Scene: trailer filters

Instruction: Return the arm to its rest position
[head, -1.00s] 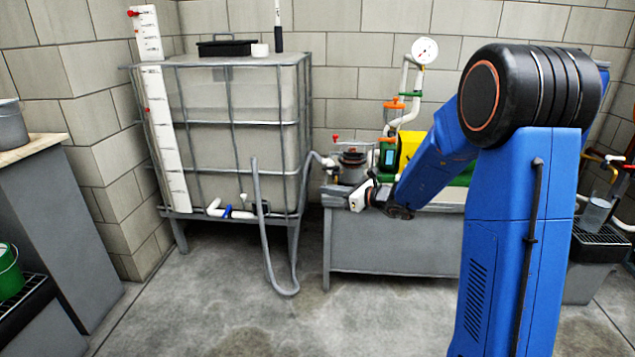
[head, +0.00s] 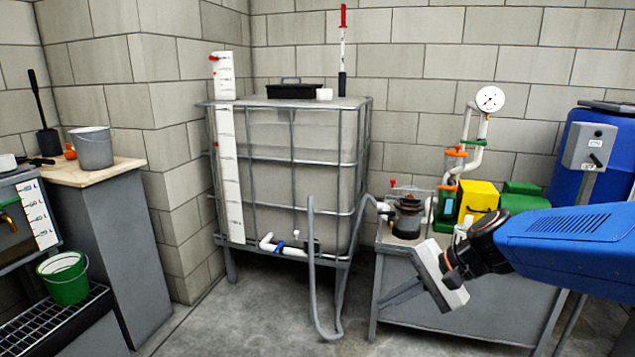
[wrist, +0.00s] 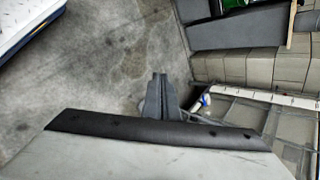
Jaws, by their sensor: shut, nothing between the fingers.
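My gripper (head: 388,299) is at the end of my blue arm, low at the right of the head view, in front of the grey bench (head: 480,300). Its dark fingers point left, away from the pale wrist housing. In the wrist view my gripper (wrist: 159,78) shows its two fingers together, with nothing between them, above the concrete floor (wrist: 110,60). Part of my arm runs out of the head view at the right edge.
A caged tank (head: 285,175) with a grey hose (head: 318,290) stands left of the bench. The bench carries a filter housing (head: 408,218), a yellow box (head: 478,200) and a gauge (head: 490,99). A green bucket (head: 65,281) stands at left. Open floor lies between.

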